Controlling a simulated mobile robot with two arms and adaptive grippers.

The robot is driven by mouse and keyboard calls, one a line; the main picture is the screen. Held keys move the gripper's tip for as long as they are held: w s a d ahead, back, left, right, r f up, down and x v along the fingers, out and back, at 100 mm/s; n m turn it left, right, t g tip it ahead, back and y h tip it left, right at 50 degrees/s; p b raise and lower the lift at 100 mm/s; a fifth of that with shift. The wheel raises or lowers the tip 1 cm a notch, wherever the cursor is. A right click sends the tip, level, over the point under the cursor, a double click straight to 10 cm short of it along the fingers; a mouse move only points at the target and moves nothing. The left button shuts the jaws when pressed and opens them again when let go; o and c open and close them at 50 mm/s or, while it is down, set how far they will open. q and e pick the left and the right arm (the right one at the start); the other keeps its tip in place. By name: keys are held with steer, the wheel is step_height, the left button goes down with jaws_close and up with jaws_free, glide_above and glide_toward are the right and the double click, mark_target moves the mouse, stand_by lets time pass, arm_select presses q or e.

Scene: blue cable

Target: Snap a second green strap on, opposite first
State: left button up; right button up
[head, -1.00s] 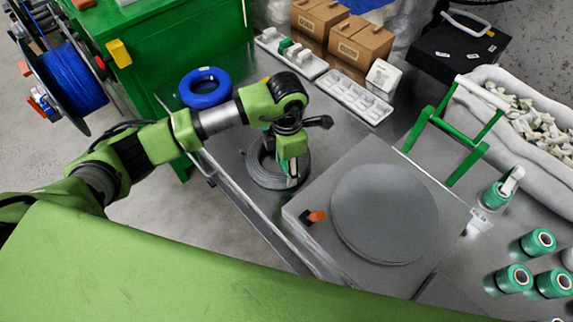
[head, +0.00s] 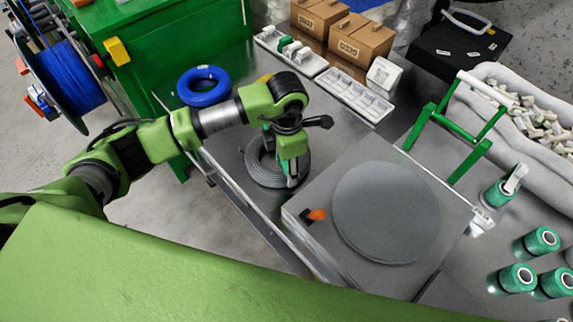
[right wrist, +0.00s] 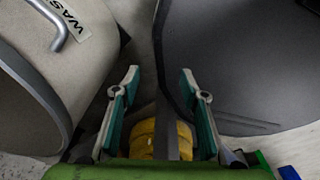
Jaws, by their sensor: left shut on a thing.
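A grey cable coil (head: 262,170) lies flat on the metal bench, left of the turntable. My left gripper (head: 292,181) points down at the coil's right side. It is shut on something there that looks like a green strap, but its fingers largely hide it. A bit of green shows at the coil's far side, partly behind my gripper; I cannot tell if it is the first strap. Small green pieces (head: 285,43) sit in the far white tray (head: 305,64). My right gripper (right wrist: 158,88) is open and empty in the right wrist view.
A round grey turntable (head: 386,213) stands right of the coil. A blue coil (head: 204,86) lies behind the coil. A white tray (head: 354,97), boxes (head: 360,45), a green stand (head: 450,135) and green rolls (head: 541,240) are around. The right wrist view shows a labelled waste bin (right wrist: 75,50).

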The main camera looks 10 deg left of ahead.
arm_select(q)
steer(key=shift+f+b, duration=0.3)
steer(key=shift+f, duration=0.1)
steer(key=shift+f, duration=0.25)
steer(key=shift+f+b, duration=0.4)
steer(key=shift+b, duration=0.25)
stand_by(0.4)
steer(key=o, duration=1)
steer(key=shift+r+p, duration=2)
steer(key=shift+r, duration=1.5)
